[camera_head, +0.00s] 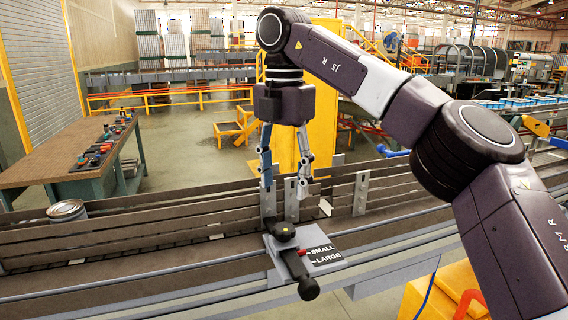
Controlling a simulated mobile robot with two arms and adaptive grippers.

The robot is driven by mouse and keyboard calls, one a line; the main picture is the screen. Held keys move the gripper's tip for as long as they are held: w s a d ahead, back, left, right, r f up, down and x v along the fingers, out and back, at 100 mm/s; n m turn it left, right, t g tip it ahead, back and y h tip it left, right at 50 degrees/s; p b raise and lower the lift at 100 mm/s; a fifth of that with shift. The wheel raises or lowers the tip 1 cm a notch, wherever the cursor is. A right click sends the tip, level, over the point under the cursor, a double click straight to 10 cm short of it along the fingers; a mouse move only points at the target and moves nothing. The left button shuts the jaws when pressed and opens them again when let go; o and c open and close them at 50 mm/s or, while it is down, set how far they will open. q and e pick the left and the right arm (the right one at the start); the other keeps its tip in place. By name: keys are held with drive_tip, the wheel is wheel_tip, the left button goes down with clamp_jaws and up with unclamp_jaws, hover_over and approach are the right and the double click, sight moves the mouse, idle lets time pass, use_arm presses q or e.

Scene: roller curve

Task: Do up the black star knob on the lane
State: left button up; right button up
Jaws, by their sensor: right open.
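The black star knob (283,231) sits on a grey plate on the lane (165,279), below my right gripper. A black lever (299,272) with a round handle end reaches from beside the knob toward the front. A red pointer (303,252) lies near a label plate (326,256) reading SMALL and LARGE, closer to SMALL. My right gripper (286,184) points down with its fingers apart, above and behind the knob, and holds nothing. Whether the knob is tight or loose cannot be told. My left gripper is not in view.
A metal can (67,211) stands at the left by the lane's brown guide rails (130,229). Upright metal brackets (361,193) hold the rails near the gripper. A workbench (62,158) with tools stands at the left. A yellow bin (445,292) is at the lower right.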

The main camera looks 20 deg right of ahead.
drive_tip(key=shift+r, duration=1.65)
